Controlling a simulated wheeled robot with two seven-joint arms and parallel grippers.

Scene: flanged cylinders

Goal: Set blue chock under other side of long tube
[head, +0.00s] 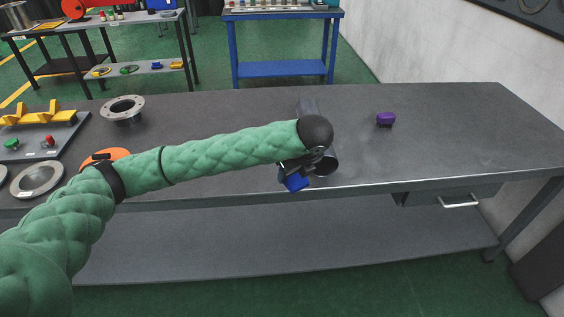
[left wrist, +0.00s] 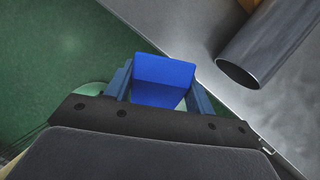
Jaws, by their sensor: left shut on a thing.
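A blue chock (head: 296,181) is held in my left gripper (head: 289,171), near the front edge of the table. In the left wrist view the blue chock (left wrist: 163,80) sits between the two fingers of the gripper (left wrist: 162,92). The long dark grey tube (head: 327,166) lies on the table beside the gripper, partly hidden behind my arm. Its open end (left wrist: 241,74) shows in the left wrist view, to the right of the chock and apart from it. My right gripper is not in view.
A purple block (head: 386,118) sits on the table (head: 440,140) to the right. A flanged ring (head: 123,109), an orange disc (head: 112,154) and a tray with yellow chocks (head: 40,117) are at the left. The table's right side is mostly clear.

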